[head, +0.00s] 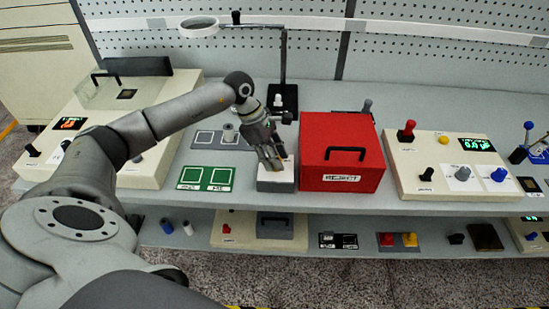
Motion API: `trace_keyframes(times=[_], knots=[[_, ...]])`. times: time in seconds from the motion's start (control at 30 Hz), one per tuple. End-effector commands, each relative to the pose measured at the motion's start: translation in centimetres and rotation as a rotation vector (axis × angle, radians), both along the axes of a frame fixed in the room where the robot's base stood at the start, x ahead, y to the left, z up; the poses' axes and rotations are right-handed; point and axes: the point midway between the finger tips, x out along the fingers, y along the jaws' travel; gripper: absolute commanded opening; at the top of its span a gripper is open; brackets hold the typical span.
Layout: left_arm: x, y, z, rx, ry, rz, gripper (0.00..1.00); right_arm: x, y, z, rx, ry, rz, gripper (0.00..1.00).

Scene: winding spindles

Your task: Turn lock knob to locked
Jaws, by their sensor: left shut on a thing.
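A black knob (427,174) with a small label stands on the right cream panel (408,148). Another black knob (33,150) is on the left cream panel. My right gripper is not in view.
A red box (341,168) with a black handle stands close to the right of my left gripper. Behind is a magnifier stand (284,72). Green marked pads (206,178) lie to the left. A lower shelf (200,240) holds more items.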

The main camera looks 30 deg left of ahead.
Motion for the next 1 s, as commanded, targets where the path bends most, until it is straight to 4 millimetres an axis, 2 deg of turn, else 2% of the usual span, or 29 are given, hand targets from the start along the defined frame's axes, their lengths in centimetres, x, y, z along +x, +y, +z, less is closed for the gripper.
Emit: trace_keyframes(times=[1.0], knots=[[-0.2,-0.4,-0.3,-0.002,-0.007,0.946,0.07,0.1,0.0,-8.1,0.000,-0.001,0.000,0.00]])
